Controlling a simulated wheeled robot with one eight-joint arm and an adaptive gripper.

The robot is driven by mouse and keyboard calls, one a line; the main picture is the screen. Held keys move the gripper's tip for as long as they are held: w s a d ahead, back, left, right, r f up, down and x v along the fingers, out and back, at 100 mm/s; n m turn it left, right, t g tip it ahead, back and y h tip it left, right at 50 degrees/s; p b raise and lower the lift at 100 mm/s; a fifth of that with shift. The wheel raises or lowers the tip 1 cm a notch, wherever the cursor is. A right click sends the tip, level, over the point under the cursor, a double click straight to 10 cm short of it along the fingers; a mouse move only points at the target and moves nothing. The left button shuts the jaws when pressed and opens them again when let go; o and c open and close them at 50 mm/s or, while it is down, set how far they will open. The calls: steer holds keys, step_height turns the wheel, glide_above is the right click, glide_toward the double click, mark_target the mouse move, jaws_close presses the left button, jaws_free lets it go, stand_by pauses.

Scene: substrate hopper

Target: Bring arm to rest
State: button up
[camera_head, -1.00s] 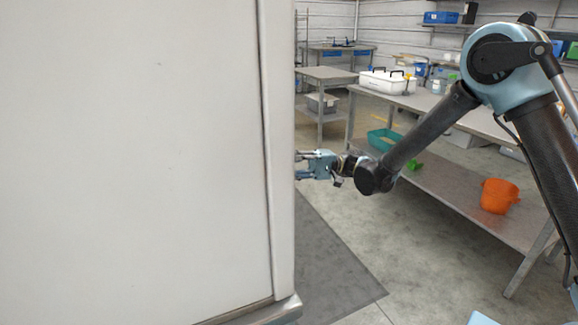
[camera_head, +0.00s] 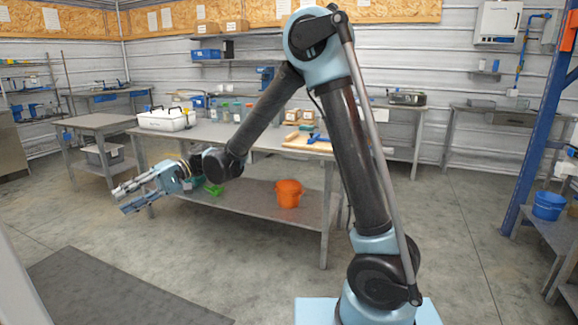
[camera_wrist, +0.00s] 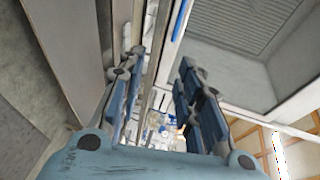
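My arm is bent, rising from its base in the head view and reaching down to the left. My gripper (camera_head: 118,200) is at the left end of the arm, in front of the long grey workbench, over the floor. Its two fingers are apart and nothing shows between them. In the wrist view the gripper (camera_wrist: 162,64) also shows spread fingers with an empty gap, the cluttered room lying beyond. The gripper appears to touch nothing.
The workbench (camera_head: 240,135) bears a white box (camera_head: 165,120), and an orange bucket (camera_head: 289,193) is on its lower shelf. A dark floor mat (camera_head: 110,285) lies at front left. A blue post (camera_head: 540,130) and blue bucket (camera_head: 548,206) are at right. Open floor lies between.

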steer(key=w+d+f+m+t+h, duration=0.1)
steer(key=w+d+m+t, duration=0.35)
steer(key=d, duration=1.05)
steer(key=w+d+f+m+t+h, duration=0.1)
steer(key=w+d+t, duration=0.4)
steer(key=w+d, duration=0.7)
steer(key=s+d+f+m+t+h, duration=0.1)
steer(key=s+d+f+h, duration=0.1)
steer(key=d, duration=1)
steer(key=s+d+f+m+t+h, duration=0.2)
steer(key=s+d+f, duration=0.3)
steer(key=d, duration=0.7)
steer(key=s+d+f+m+t+h, duration=0.2)
steer(key=s+d+f+h, duration=0.1)
steer(key=d, duration=1)
step_height(320, 180, down, 2)
steer(key=shift+s+f+h, duration=0.15)
steer(key=shift+s+h, duration=0.15)
steer(key=shift+s, duration=0.3)
